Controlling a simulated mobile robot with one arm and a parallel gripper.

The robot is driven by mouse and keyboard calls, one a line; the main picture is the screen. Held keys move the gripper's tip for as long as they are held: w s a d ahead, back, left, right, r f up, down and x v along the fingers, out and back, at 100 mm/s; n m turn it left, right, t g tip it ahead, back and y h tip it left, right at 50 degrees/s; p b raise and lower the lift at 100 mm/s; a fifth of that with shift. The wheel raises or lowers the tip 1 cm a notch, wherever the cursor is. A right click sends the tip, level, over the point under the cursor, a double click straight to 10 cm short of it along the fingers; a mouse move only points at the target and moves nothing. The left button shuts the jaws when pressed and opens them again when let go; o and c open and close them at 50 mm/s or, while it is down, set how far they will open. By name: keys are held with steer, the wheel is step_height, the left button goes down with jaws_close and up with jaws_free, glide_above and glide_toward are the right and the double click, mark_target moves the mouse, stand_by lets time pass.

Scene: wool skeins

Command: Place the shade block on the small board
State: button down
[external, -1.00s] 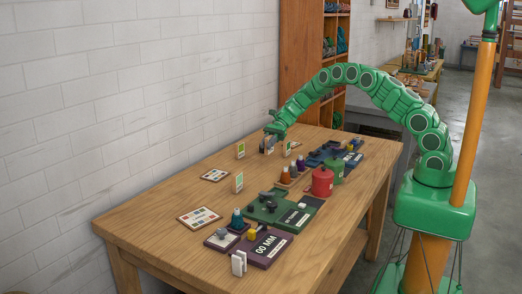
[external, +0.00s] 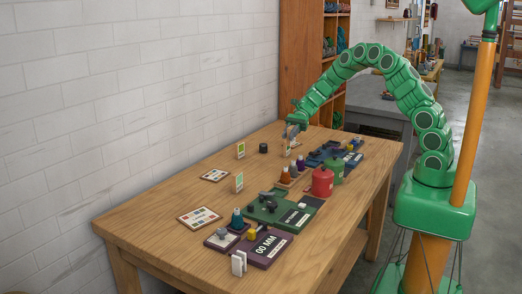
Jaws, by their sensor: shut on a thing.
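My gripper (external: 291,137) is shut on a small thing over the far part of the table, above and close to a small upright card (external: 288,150). The held thing is mostly hidden by the fingers and too small to make out; I cannot tell for sure that it is the shade block. Small dark boards with pieces on them lie in purple, green and blue groups. A small purple board (external: 213,244) with a grey piece is at the near end. I cannot tell which is the small board of the task.
A dark round piece (external: 263,148) stands alone at the far left. Upright cards (external: 240,183) and flat colour cards (external: 199,220) line the left side. Red (external: 322,183) and green (external: 337,170) canisters stand on the right. The near left of the wooden table (external: 150,222) is bare.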

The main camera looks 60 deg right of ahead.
steer(key=shift+s+d+r, duration=0.1)
steer(key=shift+s, duration=0.05)
steer(key=w+d+m+t+h, duration=0.15)
steer(key=d+m+t, duration=0.35)
steer(key=d, duration=0.7)
steer(key=d+m+t+h, duration=0.2)
steer(key=d+m+t, duration=0.25)
steer(key=d, duration=0.85)
steer(key=shift+w+d+f, duration=0.65)
steer(key=shift+w+f, duration=0.85)
steer(key=shift+w, duration=0.7)
steer(key=shift+w+d+f, duration=0.6)
steer(key=shift+w+f, duration=0.9)
steer(key=shift+w, duration=0.75)
steer(key=shift+w+d+f, duration=0.65)
steer(key=shift+w+f, duration=0.85)
steer(key=shift+w, duration=0.7)
steer(key=shift+f, duration=1.6)
steer(key=shift+f, duration=0.1)
steer(key=c, duration=1)
jaws_free()
steer(key=shift+o, duration=0.2)
